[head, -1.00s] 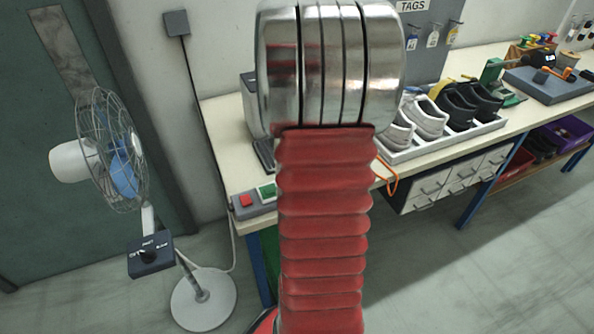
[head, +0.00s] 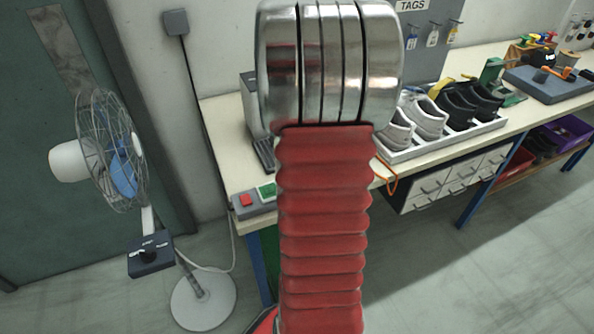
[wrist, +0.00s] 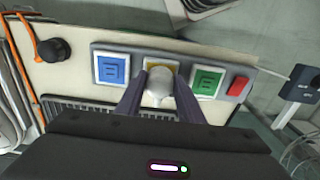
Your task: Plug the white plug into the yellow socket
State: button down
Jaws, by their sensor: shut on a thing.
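In the wrist view my gripper (wrist: 159,97) is shut on the white plug (wrist: 157,88), with a dark finger on each side of it. The yellow socket (wrist: 160,65) lies straight beyond the plug, between a blue socket (wrist: 112,69) and a green socket (wrist: 208,81) on a grey strip. The plug covers the middle and near part of the yellow socket. I cannot tell whether the plug touches it. In the head view my red arm hides the gripper, the plug and the yellow socket; part of the green socket (head: 267,191) shows beside the arm.
A red button (wrist: 238,86) sits at the strip's right end. A black knob-like thing (wrist: 52,49) and an orange cord (wrist: 24,66) are at the left. A fan (head: 113,152) stands left of the bench; a shoe tray (head: 450,138) stands on the bench, right of my arm.

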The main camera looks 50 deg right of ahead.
jog(key=shift+f, duration=0.35)
dwell(0.5)
jog(key=c, duration=1.1)
grip_release()
notch_tip(320, 180, up, 14)
jog(key=shift+f, duration=0.15)
